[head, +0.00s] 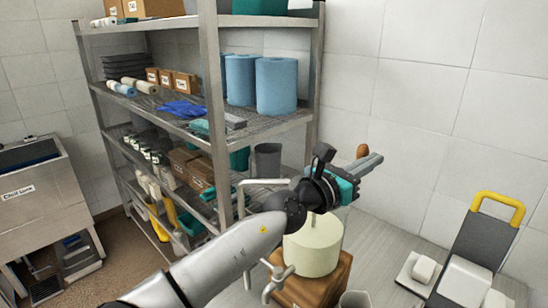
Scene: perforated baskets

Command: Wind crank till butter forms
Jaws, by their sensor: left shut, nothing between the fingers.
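A cream-coloured round drum (313,247), apparently the churn, stands on a brown wooden block (318,284) at lower centre. My left arm reaches across from the lower left, and its wrist hides the top of the drum. My left gripper (375,160) is shut and empty, above and right of the drum. A brown wooden knob (362,151), seemingly the crank's handle, shows just behind the fingers. I cannot tell whether they touch. No butter shows. My right gripper is out of view.
A metal tap (277,281) is at the drum's left, and a grey cup (354,299) stands in front. A loaded metal shelf (213,90) is behind. A dark cart with a yellow handle (497,209) and white blocks is at right. A steel unit (45,207) is at left.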

